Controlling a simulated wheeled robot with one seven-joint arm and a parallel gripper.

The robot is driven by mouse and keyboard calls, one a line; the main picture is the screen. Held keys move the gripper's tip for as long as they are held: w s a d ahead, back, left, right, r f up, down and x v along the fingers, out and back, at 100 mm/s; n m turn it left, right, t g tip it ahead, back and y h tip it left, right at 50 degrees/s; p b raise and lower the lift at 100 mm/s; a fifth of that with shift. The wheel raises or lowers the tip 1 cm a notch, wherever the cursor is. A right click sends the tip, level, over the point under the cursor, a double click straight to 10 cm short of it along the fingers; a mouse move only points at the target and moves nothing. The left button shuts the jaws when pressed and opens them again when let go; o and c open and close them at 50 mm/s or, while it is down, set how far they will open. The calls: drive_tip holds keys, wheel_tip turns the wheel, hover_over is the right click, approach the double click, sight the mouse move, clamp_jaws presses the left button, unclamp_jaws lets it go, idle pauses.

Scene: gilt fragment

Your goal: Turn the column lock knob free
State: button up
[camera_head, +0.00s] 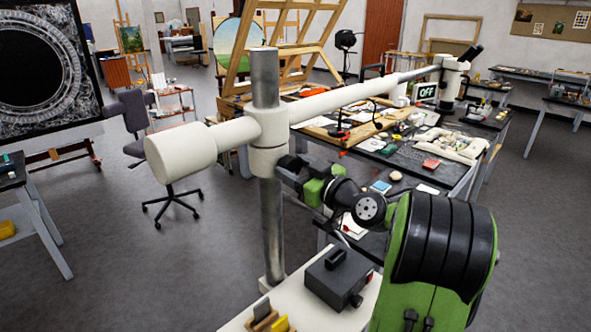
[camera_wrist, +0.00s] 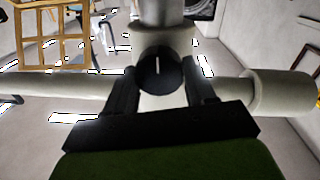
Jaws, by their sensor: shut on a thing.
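The column lock knob (camera_wrist: 160,68) is round and black with a white line, upright in the wrist view, on the pale collar of the steel column (camera_head: 271,220). My gripper (camera_wrist: 161,82) has one finger on each side of the knob and is shut on it. In the head view my gripper (camera_head: 290,168) reaches the collar (camera_head: 268,158) from the right, and the knob is hidden behind the fingers. A pale boom (camera_head: 340,97) runs through the collar, with a thick counterweight (camera_head: 182,153) on its left end.
A dark box (camera_head: 338,276) stands on the white surface (camera_head: 325,315) near the column's foot. An office chair (camera_head: 172,195) stands on open floor at left.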

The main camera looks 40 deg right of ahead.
drive_tip(key=shift+f+b, duration=0.15)
drive_tip(key=shift+b, duration=0.45)
drive_tip(key=n+b, duration=0.1)
drive_tip(key=b, duration=0.2)
drive_tip(key=n+b, duration=0.2)
drive_tip(key=b, duration=0.1)
drive_tip(key=shift+a+f, duration=0.1)
drive_tip(key=shift+f, duration=0.15)
drive_tip(key=n+b, duration=0.4)
drive_tip(key=b, duration=0.4)
drive_tip(key=shift+n, duration=0.3)
drive_tip(key=n+b, duration=0.4)
drive_tip(key=shift+n+y+b, duration=0.3)
drive_tip(key=shift+n+b, duration=0.05)
drive_tip(key=shift+n, duration=0.05)
drive_tip(key=n+b, duration=0.2)
drive_tip(key=n, duration=0.3)
drive_tip(key=shift+r, duration=0.1)
drive_tip(key=shift+b, duration=0.35)
drive_tip(key=o, duration=1)
drive_tip(key=shift+o, duration=0.2)
drive_tip(key=shift+r, duration=0.1)
